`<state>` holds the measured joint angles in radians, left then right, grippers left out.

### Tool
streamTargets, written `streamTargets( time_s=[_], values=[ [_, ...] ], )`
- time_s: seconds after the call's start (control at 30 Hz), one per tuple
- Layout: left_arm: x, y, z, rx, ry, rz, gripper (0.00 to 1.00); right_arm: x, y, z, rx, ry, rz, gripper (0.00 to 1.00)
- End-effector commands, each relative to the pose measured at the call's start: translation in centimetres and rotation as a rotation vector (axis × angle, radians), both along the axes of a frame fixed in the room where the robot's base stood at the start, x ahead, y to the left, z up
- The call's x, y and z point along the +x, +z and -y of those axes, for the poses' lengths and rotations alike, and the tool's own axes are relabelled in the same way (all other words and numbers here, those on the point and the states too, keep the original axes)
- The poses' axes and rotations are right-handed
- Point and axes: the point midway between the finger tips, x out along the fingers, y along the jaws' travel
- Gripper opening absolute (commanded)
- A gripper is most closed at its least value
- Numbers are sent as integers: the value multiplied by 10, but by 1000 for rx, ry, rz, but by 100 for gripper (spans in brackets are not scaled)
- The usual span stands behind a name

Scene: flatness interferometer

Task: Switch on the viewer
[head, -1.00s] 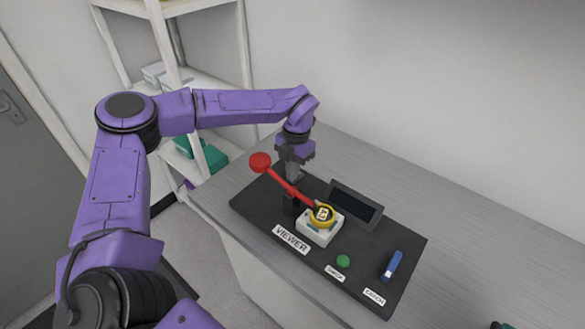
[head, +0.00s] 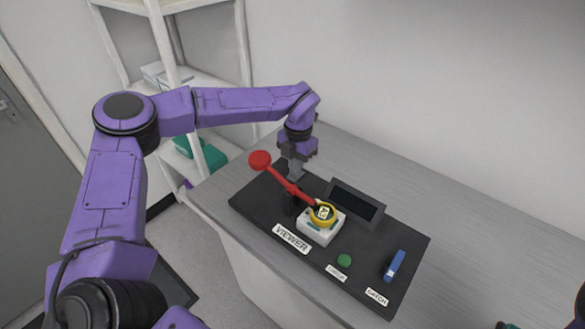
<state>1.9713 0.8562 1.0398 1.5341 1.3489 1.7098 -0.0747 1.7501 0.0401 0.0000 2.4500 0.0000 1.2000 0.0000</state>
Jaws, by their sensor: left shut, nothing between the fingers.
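The black panel (head: 262,220) lies on the bench and carries a label reading VIEWER (head: 291,239). Behind that label is a white block (head: 318,228) with a yellow ring (head: 324,213) on it. A red lever (head: 290,187) runs from the yellow ring up and left to a round red knob (head: 260,160). My left gripper (head: 295,177) is shut and empty, pointing down just behind the lever's middle. The lever partly hides its fingertips, so I cannot tell whether they touch it. My right gripper is not in view.
A dark screen (head: 356,203) stands at the panel's back. A green button (head: 344,261) and a blue switch (head: 395,265) sit to the right, each with a label. The grey bench (head: 470,250) is mostly clear to the right. White shelving (head: 180,90) stands behind my left arm.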

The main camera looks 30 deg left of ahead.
Motion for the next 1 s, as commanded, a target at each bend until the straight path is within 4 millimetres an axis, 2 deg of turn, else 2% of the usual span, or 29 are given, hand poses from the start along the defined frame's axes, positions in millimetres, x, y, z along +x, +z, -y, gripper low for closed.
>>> streamTargets(
  time_s=[0.37,0.47,0.8,1.0],
  values=[
    [2,4,0,0,1,3,0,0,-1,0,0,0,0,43],
    [4,16,0,0,1,6,0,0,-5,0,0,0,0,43],
    [8,87,1,2,1,4,0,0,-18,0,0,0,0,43],
    [9,105,1,0,1,3,0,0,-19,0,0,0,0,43]
  ],
)
